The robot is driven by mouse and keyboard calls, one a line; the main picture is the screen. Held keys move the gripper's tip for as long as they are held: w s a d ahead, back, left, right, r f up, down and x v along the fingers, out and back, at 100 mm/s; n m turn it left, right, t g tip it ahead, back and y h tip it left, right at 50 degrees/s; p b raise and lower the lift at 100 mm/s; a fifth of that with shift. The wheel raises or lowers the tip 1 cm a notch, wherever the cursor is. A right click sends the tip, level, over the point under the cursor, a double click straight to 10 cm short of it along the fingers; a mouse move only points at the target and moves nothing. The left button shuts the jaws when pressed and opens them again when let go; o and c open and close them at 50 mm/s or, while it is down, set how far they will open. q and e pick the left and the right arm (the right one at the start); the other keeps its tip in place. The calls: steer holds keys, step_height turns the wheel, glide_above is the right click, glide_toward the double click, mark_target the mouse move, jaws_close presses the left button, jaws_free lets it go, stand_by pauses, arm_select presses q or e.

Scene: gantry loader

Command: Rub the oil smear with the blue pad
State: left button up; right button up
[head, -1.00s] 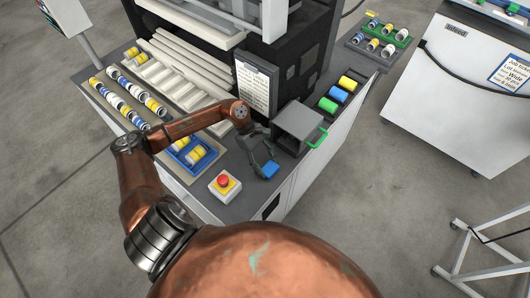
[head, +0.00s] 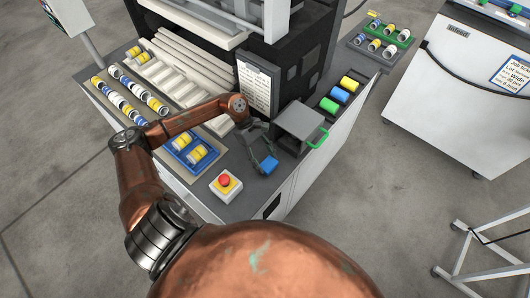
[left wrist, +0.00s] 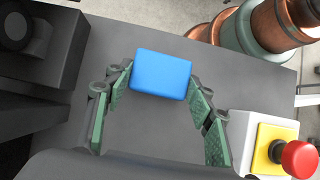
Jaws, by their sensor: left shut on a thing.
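The blue pad (head: 269,166) is in my left gripper (head: 265,158), over the grey counter top (head: 238,157) between the red button and the grey box with the green handle. In the left wrist view the pad (left wrist: 161,75) sits between the two green-lined fingers of the gripper (left wrist: 160,88), which are shut on its sides. I cannot tell whether the pad touches the counter. I make out no oil smear in either view; it may be hidden under the pad or the gripper. My right gripper is not in view.
A red stop button (head: 224,181) on a yellow and white box stands left of the pad. A grey box (head: 300,122) with a green handle is close on the right. A blue tray (head: 180,157) with yellow rolls lies to the left. The counter's front edge is near.

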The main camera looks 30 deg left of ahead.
arm_select(q)
steer(key=shift+s+r+p, duration=0.1)
steer(key=shift+r+p, duration=0.8)
steer(key=shift+r, duration=2.05)
